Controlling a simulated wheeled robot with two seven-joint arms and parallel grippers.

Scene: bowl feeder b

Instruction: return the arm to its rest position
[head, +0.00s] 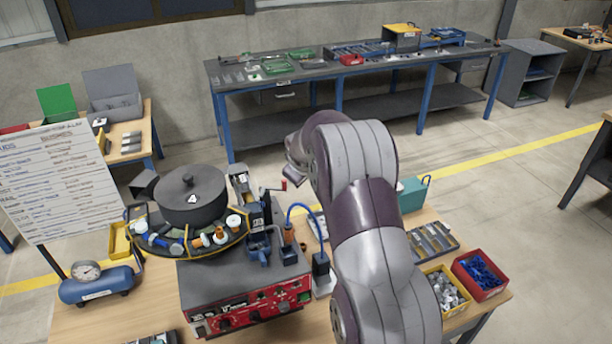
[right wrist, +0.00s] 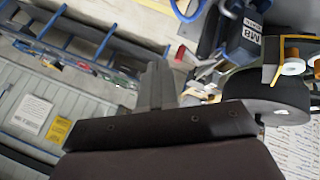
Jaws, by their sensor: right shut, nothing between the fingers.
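My right arm (head: 370,200) rises from the bottom of the head view over the right part of the wooden table and bends at the top. It hides its own gripper there. In the right wrist view my right gripper (right wrist: 157,82) is shut and empty, its fingers close together. No object touches the fingertips in that view. The bowl feeder with its black lidded bowl (head: 190,194) stands on a grey and red base (head: 250,305), left of my arm. My left gripper is not in view.
A yellow bin (head: 447,290) and a red bin (head: 480,272) with small parts stand right of my arm. A teal box (head: 411,194) is behind it. A blue air tank (head: 97,284) and a white board (head: 55,180) are left. A long workbench (head: 400,70) stands behind, across open floor.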

